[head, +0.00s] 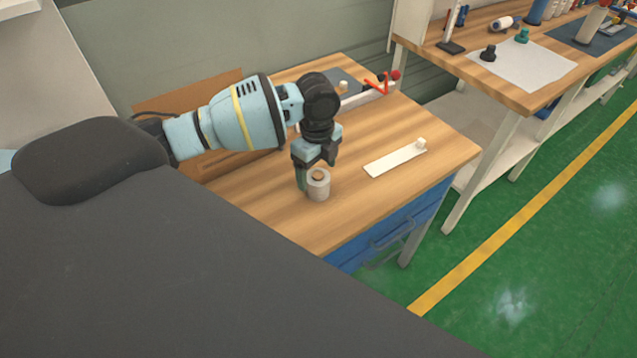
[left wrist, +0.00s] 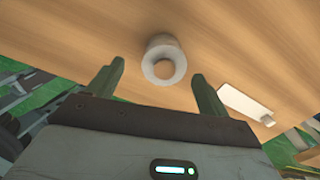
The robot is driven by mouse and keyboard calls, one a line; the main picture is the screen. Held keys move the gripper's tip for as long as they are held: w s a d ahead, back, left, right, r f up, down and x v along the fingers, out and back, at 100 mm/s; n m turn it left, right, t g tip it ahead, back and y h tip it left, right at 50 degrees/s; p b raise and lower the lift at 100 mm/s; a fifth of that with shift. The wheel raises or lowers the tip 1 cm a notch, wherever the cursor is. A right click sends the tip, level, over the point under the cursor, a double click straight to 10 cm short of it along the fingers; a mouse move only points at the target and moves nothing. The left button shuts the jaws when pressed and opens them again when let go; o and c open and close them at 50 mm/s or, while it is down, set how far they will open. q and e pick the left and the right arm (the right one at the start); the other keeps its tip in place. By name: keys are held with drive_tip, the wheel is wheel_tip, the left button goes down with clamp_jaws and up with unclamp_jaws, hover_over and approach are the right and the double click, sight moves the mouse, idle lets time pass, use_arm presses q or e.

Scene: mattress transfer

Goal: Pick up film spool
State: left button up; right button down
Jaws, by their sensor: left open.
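The film spool (head: 318,188) is a small pale grey roll with a hole in its top, standing on the wooden table. In the left wrist view the spool (left wrist: 164,60) lies ahead of and between the two green fingertips. My left gripper (head: 316,170) points down right at the spool in the head view; one finger shows along its left side. In the left wrist view my left gripper (left wrist: 158,72) is open with nothing held. I cannot tell whether a finger touches the spool. My right gripper does not show.
A white strip with a small knob (head: 395,162) lies right of the spool on the wooden table (head: 270,215). A red-handled item (head: 380,84) is at the back. Blue drawers (head: 400,225) are below. A second bench (head: 470,66) stands at the upper right.

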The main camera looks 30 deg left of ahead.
sight(318, 175)
use_arm(q)
drive_tip(key=shift+w+f, duration=0.15)
drive_tip(key=shift+f, duration=1.2)
drive_tip(key=shift+w+f, duration=0.15)
drive_tip(key=shift+f, duration=1.15)
drive_tip(key=shift+r, duration=0.1)
drive_tip(key=c, duration=1.2)
